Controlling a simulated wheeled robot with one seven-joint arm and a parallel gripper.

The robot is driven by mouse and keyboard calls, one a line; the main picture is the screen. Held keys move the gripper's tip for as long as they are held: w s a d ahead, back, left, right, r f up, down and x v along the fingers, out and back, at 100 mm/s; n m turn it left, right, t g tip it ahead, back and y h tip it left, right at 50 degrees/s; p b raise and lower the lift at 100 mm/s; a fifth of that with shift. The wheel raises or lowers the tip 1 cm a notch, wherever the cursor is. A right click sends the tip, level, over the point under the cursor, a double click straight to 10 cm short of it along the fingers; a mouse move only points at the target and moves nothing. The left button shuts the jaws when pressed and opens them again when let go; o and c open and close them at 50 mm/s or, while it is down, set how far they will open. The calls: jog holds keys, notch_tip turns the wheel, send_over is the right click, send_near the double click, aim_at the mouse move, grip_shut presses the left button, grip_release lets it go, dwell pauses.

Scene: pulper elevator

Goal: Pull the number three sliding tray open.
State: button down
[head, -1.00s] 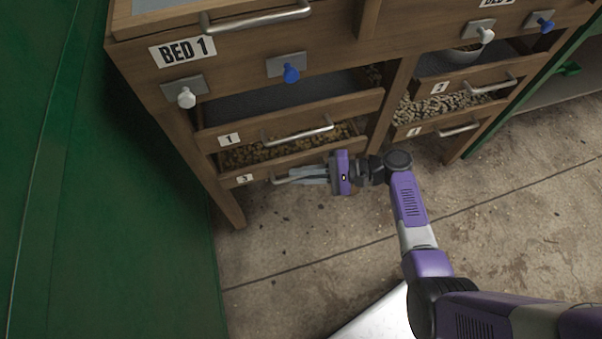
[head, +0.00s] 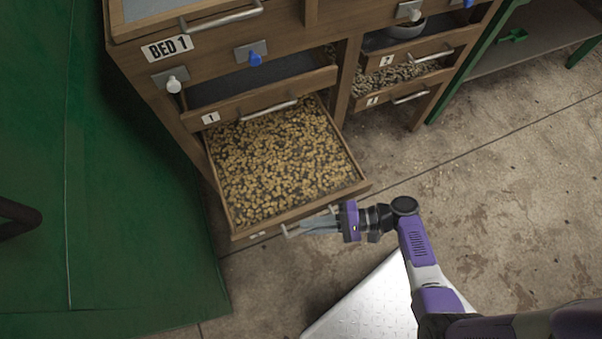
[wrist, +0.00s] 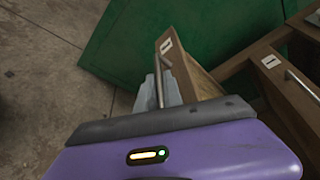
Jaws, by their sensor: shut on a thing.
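The number three sliding tray (head: 282,165) is the low wooden tray under tray 1, pulled well out of the cabinet and full of pale brown pellets or beans. Its metal bar handle (head: 290,230) is on the front board, partly hidden by my fingers. My gripper (head: 312,225) is shut on this handle, reaching in from the right. In the wrist view the handle (wrist: 164,65) runs between my fingers (wrist: 158,92), along the tray's front board (wrist: 195,75). The tray's number label is too small to read in the head view now.
Tray 1 (head: 255,105) with its own handle sits above, slightly out. The BED 1 cabinet (head: 215,50) has white and blue knobs. Right-hand trays (head: 405,75) hold pale pellets. A green wall (head: 120,220) stands close on the left. The concrete floor (head: 490,190) at right is clear.

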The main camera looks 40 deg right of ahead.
jog(key=s+a+p, duration=0.1)
jog(key=s, duration=0.6)
jog(key=shift+a, duration=0.35)
jog(key=shift+s, duration=0.1)
jog(key=c, duration=1.8)
grip_release()
jog(key=shift+o, duration=0.2)
jog(key=v, duration=0.7)
jog(key=shift+s+d+p, duration=0.25)
jog(key=shift+d+p, duration=0.05)
jog(key=shift+p, duration=0.15)
jog(key=shift+a+r, duration=0.1)
jog(key=shift+a, duration=0.05)
